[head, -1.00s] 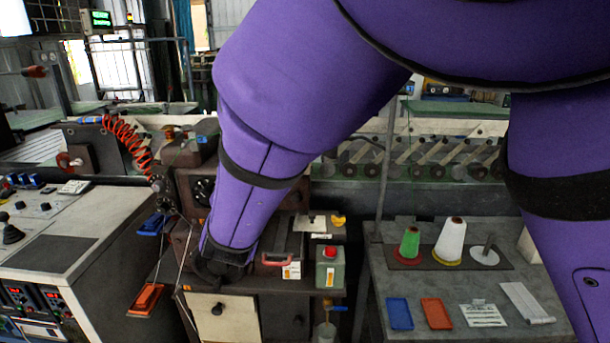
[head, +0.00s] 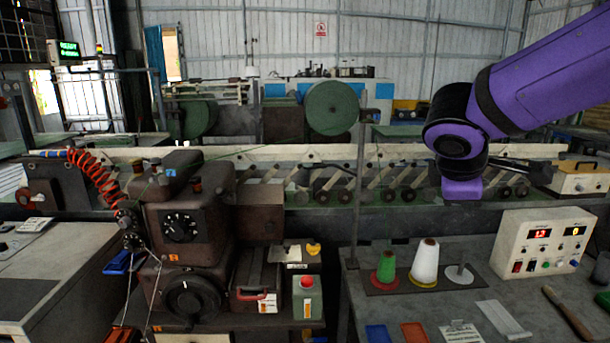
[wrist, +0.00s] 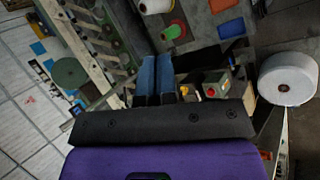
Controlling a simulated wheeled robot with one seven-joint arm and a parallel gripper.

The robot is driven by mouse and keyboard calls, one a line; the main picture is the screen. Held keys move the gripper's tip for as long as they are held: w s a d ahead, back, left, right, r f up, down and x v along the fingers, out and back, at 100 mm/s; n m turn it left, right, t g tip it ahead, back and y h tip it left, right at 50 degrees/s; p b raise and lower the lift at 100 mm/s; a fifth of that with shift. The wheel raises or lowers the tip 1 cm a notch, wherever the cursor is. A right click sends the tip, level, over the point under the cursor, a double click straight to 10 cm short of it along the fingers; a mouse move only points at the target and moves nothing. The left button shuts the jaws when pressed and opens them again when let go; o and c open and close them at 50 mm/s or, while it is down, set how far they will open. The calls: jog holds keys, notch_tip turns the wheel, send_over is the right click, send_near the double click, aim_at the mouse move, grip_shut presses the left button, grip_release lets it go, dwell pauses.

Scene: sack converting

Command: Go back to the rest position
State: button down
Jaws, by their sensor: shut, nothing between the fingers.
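My gripper (wrist: 155,65) shows in the wrist view with its two blue-grey fingers side by side and shut, with nothing held between them. In the head view my purple arm comes in from the upper right, and its wrist end hangs raised over the back of the right-hand table (head: 390,290). The gripper's fingertips are hard to make out there against the dark machinery. The arm is clear of the brown sewing machine head (head: 185,225).
A green cone (head: 385,268), a white cone (head: 425,262) and a control box (head: 545,242) stand on the right-hand table. A white roll (wrist: 288,78) shows at right in the wrist view.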

jog(key=s+d+m+y, duration=0.1)
jog(key=s+m+y, duration=0.1)
jog(key=s+m, duration=0.4)
jog(key=s+d+r+m+y, duration=0.1)
jog(key=s+d+m+y, duration=0.1)
jog(key=s+m, duration=0.5)
jog(key=shift+s+d+r+y, duration=0.3)
jog(key=shift+s+y, duration=0.4)
jog(key=shift+s, duration=1.9)
jog(key=shift+g, duration=0.3)
